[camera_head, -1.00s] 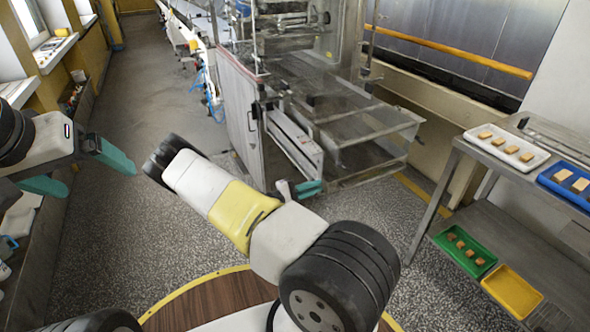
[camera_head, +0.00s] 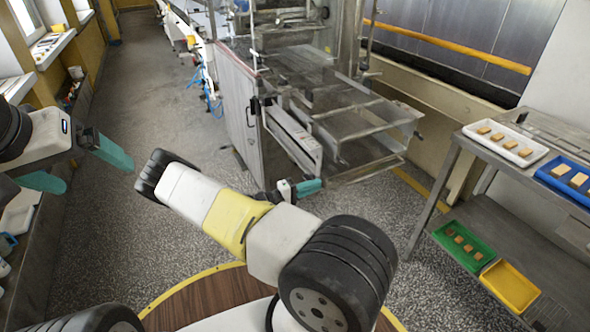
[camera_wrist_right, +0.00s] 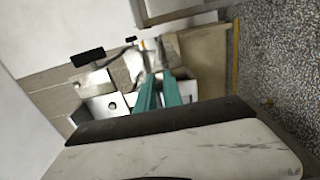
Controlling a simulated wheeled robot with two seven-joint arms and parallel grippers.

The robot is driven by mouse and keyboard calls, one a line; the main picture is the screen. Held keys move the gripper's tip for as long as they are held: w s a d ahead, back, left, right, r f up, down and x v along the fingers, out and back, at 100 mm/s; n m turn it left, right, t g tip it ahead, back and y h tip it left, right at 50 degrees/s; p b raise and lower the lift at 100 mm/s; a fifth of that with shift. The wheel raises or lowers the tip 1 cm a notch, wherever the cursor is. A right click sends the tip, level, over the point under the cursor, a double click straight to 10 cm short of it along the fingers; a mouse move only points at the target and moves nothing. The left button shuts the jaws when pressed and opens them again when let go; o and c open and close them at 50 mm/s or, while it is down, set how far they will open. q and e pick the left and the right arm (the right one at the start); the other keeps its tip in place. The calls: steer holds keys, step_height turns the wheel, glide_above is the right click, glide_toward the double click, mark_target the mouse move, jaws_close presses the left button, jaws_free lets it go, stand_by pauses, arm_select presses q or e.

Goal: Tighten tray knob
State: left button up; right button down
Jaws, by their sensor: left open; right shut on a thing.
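The enrober machine (camera_head: 240,115) stands at the centre, with an open metal frame and tray section (camera_head: 365,125) at its near right end. My right gripper (camera_head: 312,187) is at the low front of this section, by the end of a slanted metal rail. In the right wrist view its two teal fingers (camera_wrist_right: 160,82) are close together against small metal parts of the machine. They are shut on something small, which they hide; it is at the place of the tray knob. My left gripper (camera_head: 97,178) is open and empty at the far left, away from the machine.
A metal rack (camera_head: 440,190) at the right holds a white tray (camera_head: 530,160), a blue tray (camera_head: 553,185), a green tray (camera_head: 480,268) and a yellow tray (camera_head: 525,305). The speckled floor (camera_head: 375,215) between machine and rack is clear. A shelf lines the left wall.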

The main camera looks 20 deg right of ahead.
steer(key=shift+w+a+f, duration=0.1)
steer(key=shift+w+a, duration=0.15)
steer(key=shift+w, duration=0.1)
steer(key=c, duration=1.5)
jaws_free()
steer(key=a, duration=0.7)
steer(key=shift+s+a, duration=0.3)
steer(key=shift+a, duration=0.1)
